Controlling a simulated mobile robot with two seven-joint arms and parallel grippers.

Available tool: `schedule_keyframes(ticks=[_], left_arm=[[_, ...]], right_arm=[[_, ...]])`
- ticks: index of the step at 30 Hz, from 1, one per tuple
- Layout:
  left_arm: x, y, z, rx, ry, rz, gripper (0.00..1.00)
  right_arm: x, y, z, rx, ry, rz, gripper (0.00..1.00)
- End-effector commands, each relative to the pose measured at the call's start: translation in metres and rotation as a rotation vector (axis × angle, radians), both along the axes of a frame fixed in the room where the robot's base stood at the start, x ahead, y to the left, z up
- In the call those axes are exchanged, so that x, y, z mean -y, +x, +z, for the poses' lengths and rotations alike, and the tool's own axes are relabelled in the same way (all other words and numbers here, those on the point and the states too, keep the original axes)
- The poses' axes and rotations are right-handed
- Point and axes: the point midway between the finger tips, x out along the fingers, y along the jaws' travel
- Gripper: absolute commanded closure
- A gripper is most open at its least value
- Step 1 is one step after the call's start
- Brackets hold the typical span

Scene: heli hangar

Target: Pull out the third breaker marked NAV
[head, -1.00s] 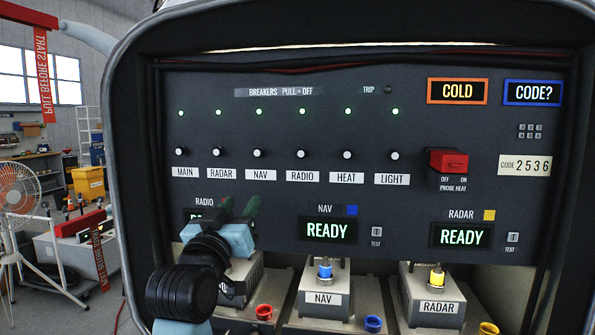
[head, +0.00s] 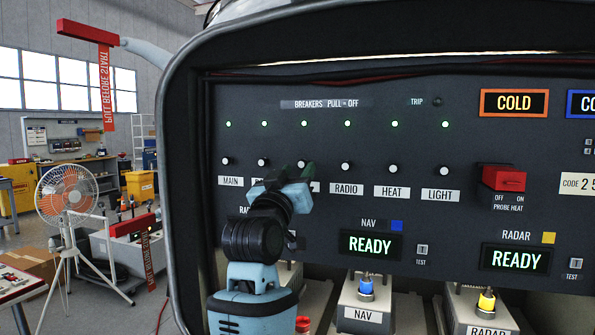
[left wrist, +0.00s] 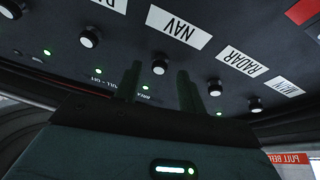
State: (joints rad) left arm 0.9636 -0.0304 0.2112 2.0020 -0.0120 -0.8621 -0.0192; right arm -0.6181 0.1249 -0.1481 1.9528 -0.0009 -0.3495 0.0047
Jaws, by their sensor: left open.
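The NAV breaker is a small white round knob (left wrist: 160,67), third from the left in the breaker row. In the left wrist view, which shows the panel upside down, it lies beside the NAV label (left wrist: 178,27). My left gripper (head: 304,170) is open in front of it in the head view, hiding the knob and most of its label. In the left wrist view the two green fingers (left wrist: 159,78) appear on either side of the knob. I cannot tell whether they touch it. My right gripper is not in view.
The RADAR knob (left wrist: 214,88) sits close by one finger; the RADIO knob (head: 346,167) is on the other side. Green lights show above the breakers. A red probe heat switch (head: 503,178) and READY displays (head: 370,244) are lower and right.

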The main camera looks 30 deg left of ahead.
Motion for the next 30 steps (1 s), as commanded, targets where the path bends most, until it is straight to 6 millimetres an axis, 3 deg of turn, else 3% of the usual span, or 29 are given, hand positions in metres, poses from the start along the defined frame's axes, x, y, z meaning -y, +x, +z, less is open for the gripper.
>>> schedule_keyframes(ticks=[14, 23, 30], left_arm=[[-0.0023, 0.0113, 0.0043, -0.001, 0.000, 0.000, 0.60], [-0.0021, 0.0112, 0.0041, -0.001, 0.000, 0.000, 0.98], [-0.0020, 0.0111, 0.0041, -0.001, 0.000, 0.000, 1.00]], right_arm=[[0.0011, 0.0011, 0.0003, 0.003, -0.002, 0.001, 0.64], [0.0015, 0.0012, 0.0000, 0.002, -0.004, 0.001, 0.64], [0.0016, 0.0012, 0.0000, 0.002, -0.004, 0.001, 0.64]])
